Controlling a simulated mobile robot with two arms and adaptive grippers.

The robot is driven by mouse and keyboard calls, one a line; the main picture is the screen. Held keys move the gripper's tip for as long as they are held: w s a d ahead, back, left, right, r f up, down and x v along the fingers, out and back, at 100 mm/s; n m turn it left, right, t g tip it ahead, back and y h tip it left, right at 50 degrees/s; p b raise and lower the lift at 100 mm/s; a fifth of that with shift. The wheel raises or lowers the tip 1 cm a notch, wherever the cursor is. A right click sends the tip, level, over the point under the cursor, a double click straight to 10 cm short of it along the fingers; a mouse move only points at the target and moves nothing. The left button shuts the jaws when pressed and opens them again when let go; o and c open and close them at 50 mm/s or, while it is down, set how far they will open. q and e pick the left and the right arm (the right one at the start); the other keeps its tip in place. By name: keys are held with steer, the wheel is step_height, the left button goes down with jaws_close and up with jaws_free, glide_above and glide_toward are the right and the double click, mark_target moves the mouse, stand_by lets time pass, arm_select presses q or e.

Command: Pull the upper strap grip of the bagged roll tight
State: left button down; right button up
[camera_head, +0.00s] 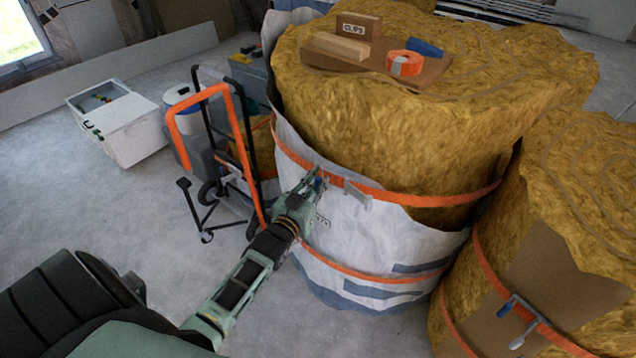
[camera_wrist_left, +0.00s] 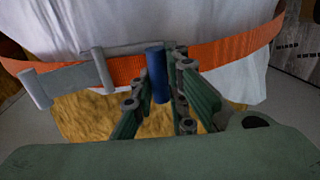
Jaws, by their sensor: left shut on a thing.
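The bagged roll (camera_head: 375,125) is a large yellow insulation roll in a white bag, standing in the middle of the head view. An orange upper strap (camera_head: 425,198) runs around it, with a grey metal buckle (camera_head: 357,193). My left gripper (camera_head: 318,180) is at this strap, just left of the buckle. In the left wrist view its fingers (camera_wrist_left: 173,85) are shut on the blue strap grip (camera_wrist_left: 157,74). The grey buckle (camera_wrist_left: 75,80) lies beside it in that view. My right gripper is not in view.
A second strapped roll (camera_head: 580,190) stands close on the right. A board on top of the bagged roll carries a wood block (camera_head: 341,48), a CLIPS box (camera_head: 359,25) and orange tape (camera_head: 404,64). An orange hand truck (camera_head: 228,130) and a white box (camera_head: 122,125) stand left.

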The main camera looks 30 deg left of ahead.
arm_select(q)
steer(key=shift+s, duration=0.1)
steer(key=s+d+p, duration=0.1)
steer(key=s+p, duration=0.3)
steer(key=s, duration=0.7)
steer(key=shift+d+f+p, duration=0.25)
steer(key=shift+f+p, duration=0.1)
steer(key=shift+p, duration=0.05)
steer(key=c, duration=2)
jaws_free()
steer(key=shift+c, duration=0.2)
steer(key=o, duration=0.3)
steer(key=shift+s+r, duration=0.2)
steer(key=shift+r, duration=0.1)
steer(key=shift+w, duration=0.1)
